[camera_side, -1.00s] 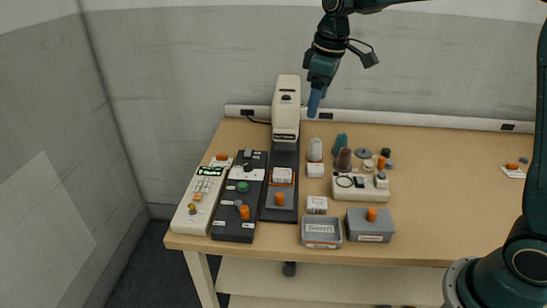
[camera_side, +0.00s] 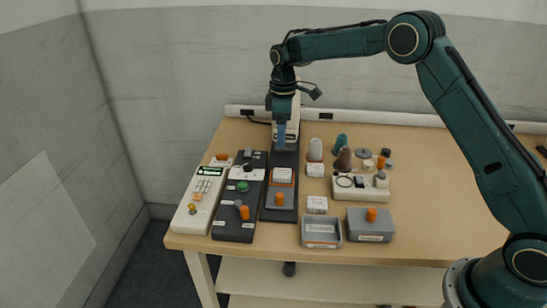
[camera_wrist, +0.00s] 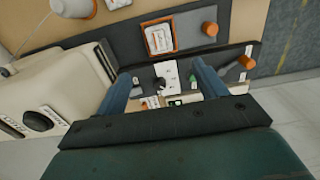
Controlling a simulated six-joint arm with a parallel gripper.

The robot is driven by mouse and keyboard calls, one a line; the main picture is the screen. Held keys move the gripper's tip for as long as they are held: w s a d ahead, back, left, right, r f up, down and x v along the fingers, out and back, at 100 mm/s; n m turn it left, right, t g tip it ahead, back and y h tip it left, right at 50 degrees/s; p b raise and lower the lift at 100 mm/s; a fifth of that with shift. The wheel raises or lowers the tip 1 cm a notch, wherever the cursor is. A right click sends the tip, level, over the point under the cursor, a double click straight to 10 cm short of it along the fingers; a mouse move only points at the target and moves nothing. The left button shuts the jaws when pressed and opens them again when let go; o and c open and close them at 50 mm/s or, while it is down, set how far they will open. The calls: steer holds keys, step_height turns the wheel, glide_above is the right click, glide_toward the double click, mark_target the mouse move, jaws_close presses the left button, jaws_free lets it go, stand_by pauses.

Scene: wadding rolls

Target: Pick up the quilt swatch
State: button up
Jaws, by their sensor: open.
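A white quilted square, likely the quilt swatch (camera_side: 282,175), lies in an orange-edged frame on the dark bed of the tall cream machine. It also shows near the top of the wrist view (camera_wrist: 160,39). Similar white pieces lie to its right (camera_side: 316,170) and nearer the front (camera_side: 317,204), so I cannot be sure which is meant. My gripper (camera_side: 281,146) points down above the dark bed, just behind the framed square. In the wrist view my gripper (camera_wrist: 162,82) has its blue fingers apart with nothing held between them.
The cream machine (camera_side: 296,116) stands close behind my gripper. A dark control panel (camera_side: 234,224) and a cream keypad unit (camera_side: 199,196) lie left. A grey open tray (camera_side: 321,233) and a grey box with an orange knob (camera_side: 370,225) stand in front. Spools stand right; the table's far right is clear.

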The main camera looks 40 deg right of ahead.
glide_above(282, 172)
steer(key=shift+f, duration=4.3)
steer(key=shift+f, duration=0.15)
steer(key=shift+f, duration=2.45)
steer(key=c, duration=1.1)
steer(key=shift+c, duration=0.2)
steer(key=shift+r, duration=0.15)
step_height(282, 172, up, 20)
